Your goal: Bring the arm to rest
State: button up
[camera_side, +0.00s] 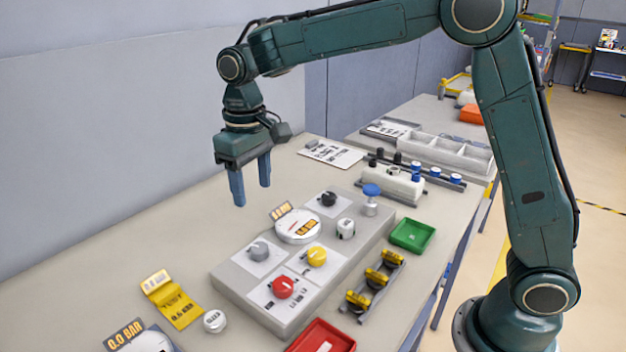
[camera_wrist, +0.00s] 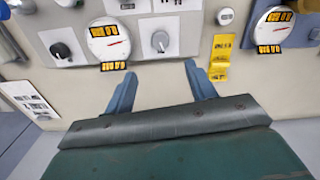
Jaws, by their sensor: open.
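My gripper (camera_side: 251,183) hangs from the wrist with its blue fingers pointing down. It is open and empty, above the bench to the left of the grey valve panel (camera_side: 245,287). The fingers also show in the wrist view (camera_wrist: 161,92), spread apart with nothing between them. The panel carries a red knob (camera_side: 283,287), a yellow knob (camera_side: 316,256), a grey knob (camera_side: 259,250), a black knob (camera_side: 328,198) and a round gauge (camera_side: 299,226). In the wrist view the grey knob (camera_wrist: 160,41), black knob (camera_wrist: 61,50) and gauge (camera_wrist: 108,42) lie beyond the fingers.
A green tray (camera_side: 412,235), a red tray (camera_side: 322,338) and a rack of yellow-and-black parts (camera_side: 375,279) lie right of the panel. A yellow tag (camera_side: 172,300) and a second gauge (camera_side: 150,341) are at front left. A blue-topped part (camera_side: 371,192) stands behind. A wall (camera_side: 120,130) borders the bench.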

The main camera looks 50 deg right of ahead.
jog(key=s+d+r+m+t, duration=0.1)
jog(key=s+d+r+t, duration=0.1)
jog(key=s+d+r, duration=0.35)
jog(key=s+d+r+t, duration=0.1)
jog(key=s+d+r, duration=0.1)
jog(key=s, duration=0.7)
jog(key=s+d+f+t, duration=0.1)
jog(key=s+d, duration=0.1)
jog(key=s, duration=0.4)
jog(key=s+d+f+t, duration=0.1)
jog(key=s+d+f, duration=0.1)
jog(key=s, duration=0.5)
jog(key=shift+f+m+t, duration=0.25)
jog(key=shift+m+t, duration=0.05)
jog(key=shift+m, duration=0.1)
dwell(0.6)
